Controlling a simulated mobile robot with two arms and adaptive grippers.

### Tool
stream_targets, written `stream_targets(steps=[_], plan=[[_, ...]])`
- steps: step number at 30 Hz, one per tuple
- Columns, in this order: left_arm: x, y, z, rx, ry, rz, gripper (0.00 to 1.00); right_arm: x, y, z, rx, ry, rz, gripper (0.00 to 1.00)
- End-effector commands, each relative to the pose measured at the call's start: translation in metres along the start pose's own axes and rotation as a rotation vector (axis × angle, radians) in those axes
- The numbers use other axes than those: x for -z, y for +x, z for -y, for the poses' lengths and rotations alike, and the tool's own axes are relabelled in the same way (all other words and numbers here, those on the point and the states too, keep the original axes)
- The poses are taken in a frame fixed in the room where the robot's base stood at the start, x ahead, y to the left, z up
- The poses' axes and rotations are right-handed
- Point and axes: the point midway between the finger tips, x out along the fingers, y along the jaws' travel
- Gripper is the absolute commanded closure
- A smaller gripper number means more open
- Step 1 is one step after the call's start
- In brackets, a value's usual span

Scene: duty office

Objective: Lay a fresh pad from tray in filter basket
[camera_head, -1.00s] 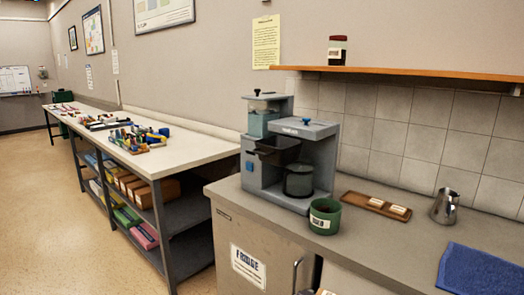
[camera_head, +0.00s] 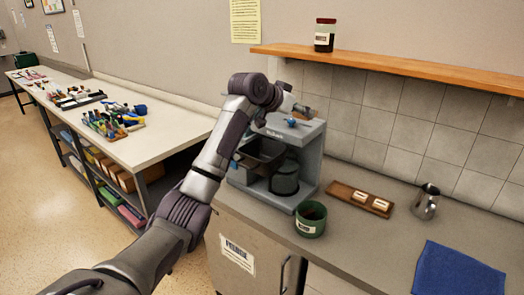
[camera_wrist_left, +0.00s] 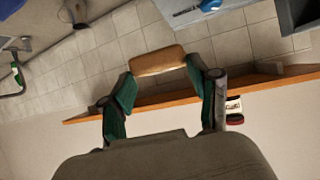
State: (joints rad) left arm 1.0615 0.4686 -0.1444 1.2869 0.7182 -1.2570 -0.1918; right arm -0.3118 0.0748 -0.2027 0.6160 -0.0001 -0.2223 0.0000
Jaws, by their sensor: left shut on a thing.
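My left gripper (camera_wrist_left: 158,68) is shut on a tan, rounded pad (camera_wrist_left: 157,60), which spans its two green fingertips. In the head view the left gripper (camera_head: 298,107) is small and partly hidden by its arm, above the coffee machine (camera_head: 308,150), with the brownish pad at its tip. The dark filter basket (camera_head: 262,150) sits at the machine's front left, below and left of the gripper. The wooden tray (camera_head: 341,189) lies right of the machine and holds two small labelled pieces (camera_head: 361,196). My right gripper is not in view.
A green cup (camera_head: 311,219) stands before the machine. A steel pitcher (camera_head: 426,201) and blue cloth (camera_head: 458,270) are at the right. An orange-brown shelf (camera_head: 400,70) with a jar (camera_head: 324,35) runs above. The counter between cup and cloth is clear.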

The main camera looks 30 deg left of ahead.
Motion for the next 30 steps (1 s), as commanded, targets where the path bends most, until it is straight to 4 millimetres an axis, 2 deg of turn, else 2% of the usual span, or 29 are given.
stream_targets(steps=[5,10,14,18,21,26,30], plan=[[-0.013,-0.005,0.012,0.002,-0.004,0.006,0.68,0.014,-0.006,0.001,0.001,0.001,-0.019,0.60],[-0.046,-0.021,0.037,0.004,-0.002,0.008,0.68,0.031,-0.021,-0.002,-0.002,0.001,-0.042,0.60],[-0.071,-0.033,0.055,0.002,-0.004,0.006,0.68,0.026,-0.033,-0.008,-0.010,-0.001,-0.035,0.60],[-0.092,-0.041,0.070,0.002,-0.004,0.005,0.68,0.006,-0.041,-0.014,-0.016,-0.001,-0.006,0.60],[-0.101,-0.044,0.076,0.001,-0.003,0.003,0.68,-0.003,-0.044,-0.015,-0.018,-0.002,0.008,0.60],[-0.113,-0.039,0.077,-0.001,-0.005,0.004,0.68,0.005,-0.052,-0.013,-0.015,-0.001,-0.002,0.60],[-0.131,-0.029,0.077,-0.001,-0.005,0.005,0.68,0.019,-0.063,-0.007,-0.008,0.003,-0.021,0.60]])
